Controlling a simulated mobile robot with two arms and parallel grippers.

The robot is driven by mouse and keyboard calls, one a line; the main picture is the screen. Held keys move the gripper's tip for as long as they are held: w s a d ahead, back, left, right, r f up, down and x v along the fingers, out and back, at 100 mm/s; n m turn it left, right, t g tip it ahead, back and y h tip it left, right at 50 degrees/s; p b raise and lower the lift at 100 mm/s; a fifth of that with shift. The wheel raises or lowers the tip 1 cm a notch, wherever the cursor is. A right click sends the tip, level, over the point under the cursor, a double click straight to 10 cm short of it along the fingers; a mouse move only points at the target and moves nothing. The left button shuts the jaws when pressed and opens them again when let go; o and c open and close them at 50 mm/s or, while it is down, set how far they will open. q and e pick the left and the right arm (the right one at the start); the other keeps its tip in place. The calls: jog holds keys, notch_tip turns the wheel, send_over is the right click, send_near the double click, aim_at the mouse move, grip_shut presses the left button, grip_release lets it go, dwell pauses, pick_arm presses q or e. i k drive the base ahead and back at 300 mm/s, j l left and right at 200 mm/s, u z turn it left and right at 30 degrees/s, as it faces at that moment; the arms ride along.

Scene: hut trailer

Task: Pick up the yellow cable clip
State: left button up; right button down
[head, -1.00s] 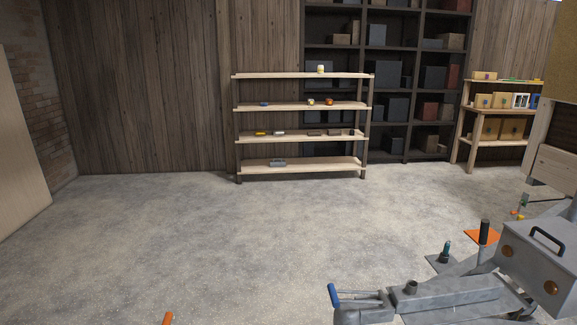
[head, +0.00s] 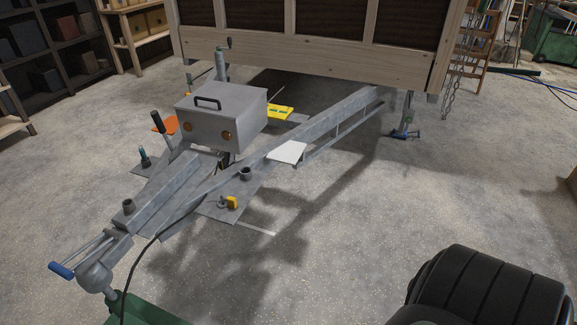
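A small yellow piece (head: 232,202), which looks like the yellow cable clip, sits on a grey plate (head: 215,214) beside the trailer drawbar (head: 165,200). A small round grey part (head: 221,203) is close to its left side. The piece is too small in the picture for its exact shape. A larger flat yellow thing (head: 281,112) lies further back, behind the grey metal box (head: 232,118). Neither of my grippers is in view.
The drawbar's blue-handled coupling (head: 62,270) points to the lower left, above a green thing (head: 150,314). A dark cable (head: 135,262) hangs near it. A black ribbed rounded thing (head: 490,290) fills the lower right. The floor (head: 340,250) between is clear.

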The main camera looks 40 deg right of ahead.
aim_at(232, 202)
jog(key=z, duration=0.85)
jog(key=i+l+u, duration=0.35)
jog(key=i+l, duration=0.2)
jog(key=i+l+u, duration=0.3)
jog(key=i+l, duration=0.15)
jog(key=l, duration=0.2)
